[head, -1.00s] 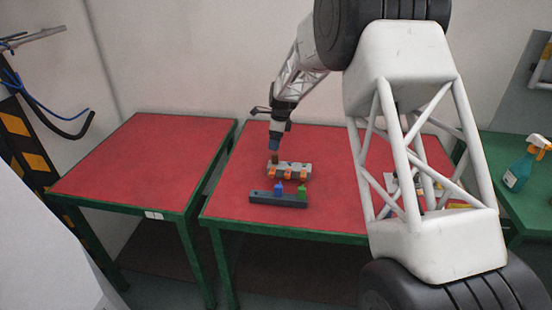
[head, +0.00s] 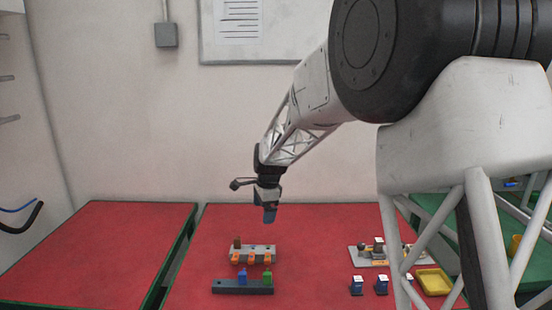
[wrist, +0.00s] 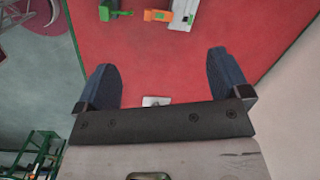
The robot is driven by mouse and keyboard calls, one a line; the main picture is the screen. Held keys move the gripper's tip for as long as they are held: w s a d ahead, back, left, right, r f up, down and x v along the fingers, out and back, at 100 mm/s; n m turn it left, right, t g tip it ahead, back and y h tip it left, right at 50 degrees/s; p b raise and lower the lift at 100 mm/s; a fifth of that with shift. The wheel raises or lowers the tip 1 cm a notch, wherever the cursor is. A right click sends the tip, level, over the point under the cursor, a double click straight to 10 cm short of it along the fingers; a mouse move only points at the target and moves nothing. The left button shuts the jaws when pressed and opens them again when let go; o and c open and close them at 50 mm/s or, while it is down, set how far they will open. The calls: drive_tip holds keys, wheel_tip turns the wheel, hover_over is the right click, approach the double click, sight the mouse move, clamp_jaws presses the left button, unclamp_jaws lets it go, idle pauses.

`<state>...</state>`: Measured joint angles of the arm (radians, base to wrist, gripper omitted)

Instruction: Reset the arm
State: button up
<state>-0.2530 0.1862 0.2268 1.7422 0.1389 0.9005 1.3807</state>
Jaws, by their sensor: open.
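My gripper (head: 269,216) hangs above the red table, fingers pointing down. It is open and empty; the wrist view (wrist: 163,75) shows its two blue fingers wide apart with nothing between them. Below it in the head view, a grey block (head: 263,248) carries orange clips and a brown piece (head: 237,243) at its left end. The gripper is clear of both. In the wrist view, part of the grey block (wrist: 184,12) shows at the top edge with an orange piece (wrist: 157,15).
A dark bar (head: 226,288) with a blue piece and a green piece (head: 267,277) lies in front of the block. At right are a grey plate with parts (head: 358,257), blue items (head: 381,286) and a yellow tray (head: 433,282). A second red table (head: 90,250) at left is bare.

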drive_tip(key=s+d+r+n, duration=0.25)
drive_tip(key=s+d, duration=0.25)
drive_tip(key=s, duration=0.3)
drive_tip(key=s+d+r+n+t, duration=0.1)
drive_tip(key=s+d+r+n, duration=0.1)
drive_tip(key=s+d+r, duration=0.45)
drive_tip(key=s+d+r+n, duration=0.1)
drive_tip(key=s+d+n, duration=0.25)
drive_tip(key=s, duration=0.65)
drive_tip(key=s+d+f+n, duration=0.1)
drive_tip(key=s+d+n, duration=0.1)
drive_tip(key=s, duration=0.9)
drive_tip(key=s+d+f+n+t+h, duration=0.1)
drive_tip(key=s+d+n, duration=0.2)
drive_tip(key=s, duration=0.9)
drive_tip(key=shift+s+d+f+n+h, duration=0.3)
drive_tip(key=shift+d+f, duration=0.1)
drive_tip(key=shift+d, duration=0.8)
